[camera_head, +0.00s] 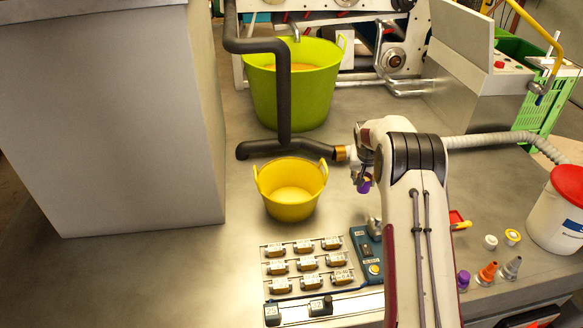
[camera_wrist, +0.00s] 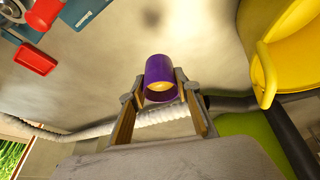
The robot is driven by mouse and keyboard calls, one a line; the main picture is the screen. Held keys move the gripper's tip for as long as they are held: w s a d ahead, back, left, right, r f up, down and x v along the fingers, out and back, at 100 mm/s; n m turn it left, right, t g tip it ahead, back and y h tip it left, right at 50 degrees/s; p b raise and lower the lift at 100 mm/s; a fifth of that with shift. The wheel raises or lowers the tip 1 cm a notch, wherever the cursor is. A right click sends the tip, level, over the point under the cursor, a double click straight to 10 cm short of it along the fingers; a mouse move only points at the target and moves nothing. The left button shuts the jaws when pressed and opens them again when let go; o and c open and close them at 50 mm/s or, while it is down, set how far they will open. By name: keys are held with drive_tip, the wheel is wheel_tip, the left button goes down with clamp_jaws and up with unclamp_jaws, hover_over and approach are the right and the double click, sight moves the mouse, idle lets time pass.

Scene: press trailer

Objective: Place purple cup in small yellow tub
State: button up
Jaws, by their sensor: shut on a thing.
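The purple cup (camera_wrist: 160,80) is held between the two fingers of my gripper (camera_wrist: 159,88) in the wrist view, its open mouth showing a yellowish inside. In the head view the cup (camera_head: 364,184) shows partly below my gripper (camera_head: 361,176), to the right of the small yellow tub (camera_head: 291,198). The tub is upright on the table with two handles, and its visible inside looks empty. In the wrist view the tub (camera_wrist: 290,60) is at the upper right, apart from the cup. My arm hides part of the gripper in the head view.
A large green tub (camera_head: 292,100) stands behind the yellow tub, with a dark pipe (camera_head: 284,90) coming down between them. A panel of labelled blocks (camera_head: 305,268) lies in front. A white bucket with a red lid (camera_head: 560,212) and small coloured nozzles (camera_head: 488,272) are at the right.

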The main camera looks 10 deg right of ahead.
drive_tip(key=shift+s+a+r+n+y, duration=0.2)
drive_tip(key=shift+s+a+r+n, duration=0.35)
drive_tip(key=shift+s+a+r, duration=1.85)
drive_tip(key=shift+s+a+r+n+y, duration=0.2)
drive_tip(key=shift+s+a+r+n, duration=0.4)
drive_tip(key=shift+s+a, duration=3.45)
drive_tip(key=shift+s+a+r+n+y, duration=0.2)
drive_tip(key=shift+s+a+r+n, duration=0.25)
drive_tip(key=shift+s+a+r, duration=1.95)
drive_tip(key=w+f, duration=0.4)
drive_tip(key=w, duration=0.7)
drive_tip(key=w+a+f, duration=0.1)
drive_tip(key=w+f, duration=0.3)
drive_tip(key=w, duration=0.8)
drive_tip(key=shift+a+f+n+t+y, duration=0.2)
drive_tip(key=shift+f+n+t+y, duration=0.1)
drive_tip(key=shift+n+y, duration=0.1)
drive_tip(key=shift+f, duration=3.1)
drive_tip(key=shift+f, duration=0.1)
